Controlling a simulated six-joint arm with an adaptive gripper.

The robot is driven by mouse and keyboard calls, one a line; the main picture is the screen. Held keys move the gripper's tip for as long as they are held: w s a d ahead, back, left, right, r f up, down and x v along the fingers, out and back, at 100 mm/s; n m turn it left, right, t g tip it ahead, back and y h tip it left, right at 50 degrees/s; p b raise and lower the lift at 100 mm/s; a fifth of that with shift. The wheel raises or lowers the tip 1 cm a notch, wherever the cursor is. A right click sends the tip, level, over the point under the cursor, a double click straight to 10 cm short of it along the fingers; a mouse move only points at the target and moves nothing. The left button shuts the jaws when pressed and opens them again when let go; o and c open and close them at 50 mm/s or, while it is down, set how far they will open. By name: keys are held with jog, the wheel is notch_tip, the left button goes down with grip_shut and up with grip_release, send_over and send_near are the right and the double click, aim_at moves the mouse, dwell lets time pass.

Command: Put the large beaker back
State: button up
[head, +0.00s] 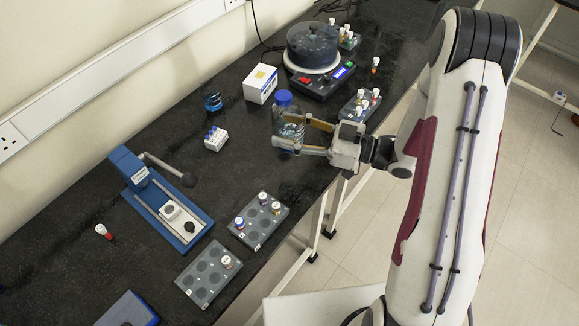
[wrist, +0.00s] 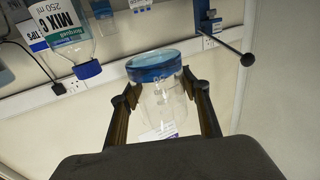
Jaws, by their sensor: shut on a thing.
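My gripper (head: 293,134) is shut on a clear glass beaker (wrist: 165,98) with blue liquid in it. The wrist view is turned over, so the liquid shows at the top of the picture. In the head view the beaker is hard to make out between the fingers and overlaps the blue-capped bottle (head: 284,99). That bottle also shows in the wrist view (wrist: 62,40), to the left of the beaker. A smaller round glass vessel (head: 213,101) with blue liquid stands on the black bench, left of the white box.
The white box (head: 260,83) and a stirrer with a round bath (head: 313,62) stand behind. A small white tube rack (head: 215,138), a blue device with a lever (head: 165,200) and grey tube racks (head: 258,222) stand nearby. Bare bench (head: 150,115) lies along the wall.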

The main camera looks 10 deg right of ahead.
jog(key=shift+f, duration=0.6)
jog(key=shift+f, duration=2.9)
jog(key=shift+f, duration=0.1)
jog(key=shift+f, duration=2)
jog(key=shift+f, duration=0.15)
jog(key=o, duration=1.3)
